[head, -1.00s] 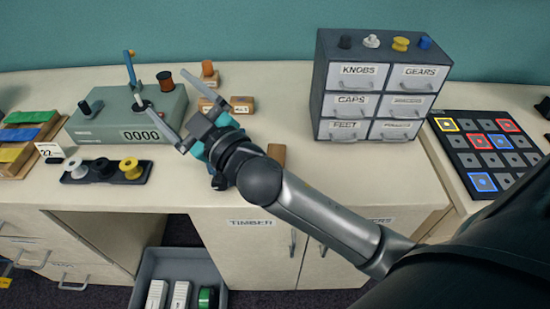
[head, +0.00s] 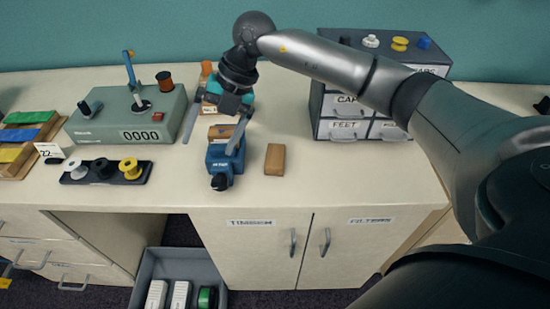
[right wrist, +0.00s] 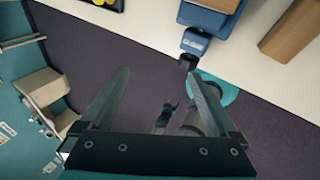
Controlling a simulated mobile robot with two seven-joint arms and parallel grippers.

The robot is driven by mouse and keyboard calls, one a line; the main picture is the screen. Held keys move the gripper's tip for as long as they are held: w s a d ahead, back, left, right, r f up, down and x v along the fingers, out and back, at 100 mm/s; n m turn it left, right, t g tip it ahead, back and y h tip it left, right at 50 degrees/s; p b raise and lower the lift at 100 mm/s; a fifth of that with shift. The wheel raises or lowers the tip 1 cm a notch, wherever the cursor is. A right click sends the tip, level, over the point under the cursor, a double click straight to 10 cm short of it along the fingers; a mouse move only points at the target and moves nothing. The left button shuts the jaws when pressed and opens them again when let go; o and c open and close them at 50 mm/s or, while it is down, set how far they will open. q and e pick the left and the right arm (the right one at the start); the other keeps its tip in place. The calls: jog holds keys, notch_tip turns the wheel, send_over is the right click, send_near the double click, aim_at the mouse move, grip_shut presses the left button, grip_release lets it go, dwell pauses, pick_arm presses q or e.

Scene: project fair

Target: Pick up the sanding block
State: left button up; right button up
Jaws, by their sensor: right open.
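A plain brown wooden block (head: 274,159), which looks like the sanding block, lies on the counter right of a blue vise (head: 222,162). It also shows at the top right of the right wrist view (right wrist: 296,28). My right gripper (head: 210,146) is open and empty, pointing down over the counter. Its fingers are spread at the vise's left and upper side, apart from the brown block. In the right wrist view the open fingers (right wrist: 158,76) have nothing between them, and the blue vise (right wrist: 208,18) lies beyond them. My left gripper is not in the head view.
A grey-green counter box (head: 130,115) and a dark tray of spools (head: 106,172) stand on the left. A drawer cabinet (head: 335,105) stands at the back right, partly hidden by my right arm. The counter right of the brown block is clear.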

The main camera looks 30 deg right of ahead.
jog(key=d+r+m+g+h, duration=0.1)
jog(key=d+r+m+h, duration=0.15)
jog(key=d+h, duration=0.75)
jog(key=y, duration=0.4)
send_over(275, 155)
jog(key=shift+m, duration=0.25)
notch_tip(275, 155, down, 10)
jog(key=shift+w+a+f+b, duration=0.1)
jog(key=shift+a+f+b, duration=0.05)
jog(key=shift+b, duration=0.2)
jog(key=shift+f, duration=2.65)
jog(key=shift+c, duration=0.2)
jog(key=c, duration=1.4)
jog(key=shift+r, duration=0.15)
jog(key=shift+c, duration=0.2)
notch_tip(275, 155, up, 20)
jog(key=p, duration=0.1)
